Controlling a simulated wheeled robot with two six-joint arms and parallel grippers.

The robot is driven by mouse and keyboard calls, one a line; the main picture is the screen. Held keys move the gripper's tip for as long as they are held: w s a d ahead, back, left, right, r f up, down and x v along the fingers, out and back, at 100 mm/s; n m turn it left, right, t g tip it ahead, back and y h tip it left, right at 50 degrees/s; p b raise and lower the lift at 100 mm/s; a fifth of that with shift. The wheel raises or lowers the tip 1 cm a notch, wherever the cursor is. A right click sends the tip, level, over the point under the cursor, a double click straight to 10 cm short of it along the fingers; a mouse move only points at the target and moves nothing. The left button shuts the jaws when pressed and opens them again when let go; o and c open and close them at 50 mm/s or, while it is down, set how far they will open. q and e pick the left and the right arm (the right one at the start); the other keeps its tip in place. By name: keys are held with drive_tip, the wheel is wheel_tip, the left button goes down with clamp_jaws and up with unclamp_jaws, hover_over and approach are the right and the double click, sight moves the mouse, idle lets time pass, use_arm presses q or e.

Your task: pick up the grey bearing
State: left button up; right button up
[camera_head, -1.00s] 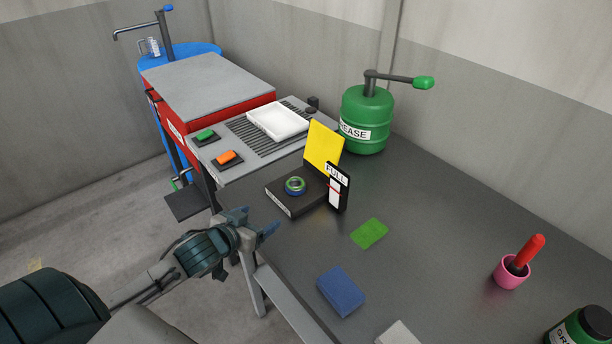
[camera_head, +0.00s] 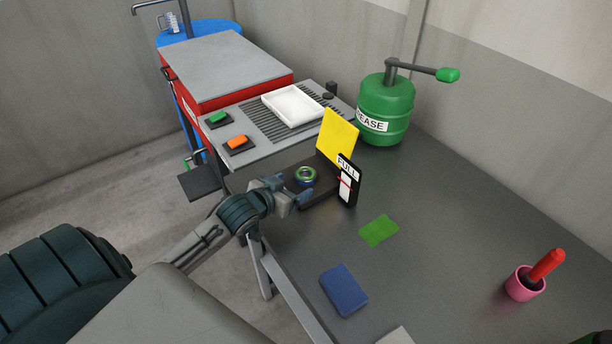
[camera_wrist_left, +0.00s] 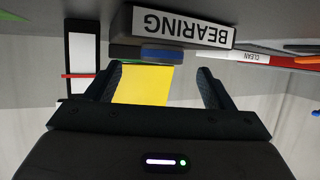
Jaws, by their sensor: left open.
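The bearing (camera_head: 305,175) is a small ring with green, grey and blue parts. It lies flat on a low black stand (camera_head: 322,199), beside a yellow upright plate. My left gripper (camera_head: 289,189) is open and empty at the stand's near left side, just short of the bearing. In the left wrist view, which is upside down, the stand's BEARING label (camera_wrist_left: 181,25) shows at the top. A blue band, probably the bearing's edge (camera_wrist_left: 163,54), lies ahead between the open fingers (camera_wrist_left: 160,80). My right gripper is not in view.
The yellow plate (camera_head: 338,135) and a black FULL gauge (camera_head: 347,181) stand close behind and right of the bearing. A green grease pump (camera_head: 386,108), green pad (camera_head: 379,230), blue block (camera_head: 343,290) and pink cup (camera_head: 525,284) are on the bench. Its right middle is clear.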

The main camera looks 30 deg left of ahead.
sight(300, 179)
use_arm(q)
drive_tip(key=p+x, duration=0.1)
drive_tip(key=x, duration=0.3)
drive_tip(key=shift+w+a+r+p, duration=0.1)
drive_tip(key=shift+w+a+p, duration=0.05)
drive_tip(key=shift+p, duration=0.15)
drive_tip(key=shift+w+f, duration=0.2)
drive_tip(key=shift+w, duration=0.15)
drive_tip(key=shift+c, duration=0.3)
drive_tip(key=c, duration=1.2)
drive_tip(key=shift+r, duration=0.15)
